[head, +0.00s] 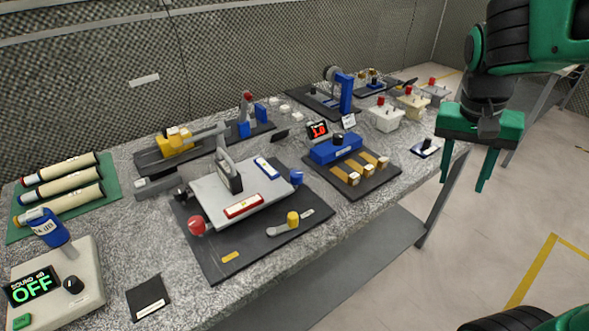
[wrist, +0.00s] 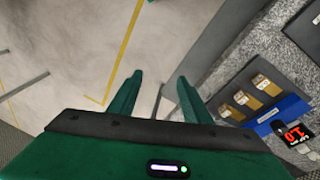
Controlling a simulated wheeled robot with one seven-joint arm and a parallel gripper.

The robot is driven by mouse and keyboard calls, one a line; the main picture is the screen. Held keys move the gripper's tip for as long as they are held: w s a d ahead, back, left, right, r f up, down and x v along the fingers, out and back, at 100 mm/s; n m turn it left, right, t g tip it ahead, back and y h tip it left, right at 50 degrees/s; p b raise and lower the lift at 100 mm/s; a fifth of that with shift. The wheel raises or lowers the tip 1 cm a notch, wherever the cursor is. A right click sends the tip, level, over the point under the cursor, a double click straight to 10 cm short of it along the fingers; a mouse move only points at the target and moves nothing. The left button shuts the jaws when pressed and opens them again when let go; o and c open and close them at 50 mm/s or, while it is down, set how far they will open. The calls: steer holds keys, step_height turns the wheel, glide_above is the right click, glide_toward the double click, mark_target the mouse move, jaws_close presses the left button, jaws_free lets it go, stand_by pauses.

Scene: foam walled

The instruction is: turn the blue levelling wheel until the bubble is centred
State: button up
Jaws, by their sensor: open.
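A light grey levelling plate (head: 215,197) sits on a dark base (head: 215,268) at the middle of the bench in the head view. The blue levelling wheel (head: 297,177) is at its right corner. A blue-framed vial (head: 266,168) and a red-framed vial (head: 243,207) lie on the plate; their bubbles are too small to make out. A red wheel (head: 197,225) is at the left corner, and a yellow knob (head: 293,218) is at the front. My gripper (head: 462,184) is open and empty, pointing down right of the bench, well apart from the blue wheel. In the wrist view its fingers (wrist: 159,80) are over floor.
A blue box with a red display (head: 318,130) and several wooden blocks (head: 368,170) stand between my gripper and the plate. A grey upright handle (head: 229,175) rises from the plate. White boxes with red knobs (head: 384,118) stand behind. Open floor (head: 510,220) lies right.

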steer(key=w+a+r+t, duration=0.1)
steer(key=w+a, duration=0.6)
steer(key=a, duration=0.3)
steer(key=t, duration=0.2)
glide_toward(296, 173)
steer(key=shift+m, duration=0.3)
steer(key=x, duration=0.8)
steer(key=shift+f, duration=0.2)
steer(key=shift+c, duration=0.5)
steer(key=c, duration=0.9)
steer(key=shift+d, duration=0.1)
steer(key=shift+c, duration=0.2)
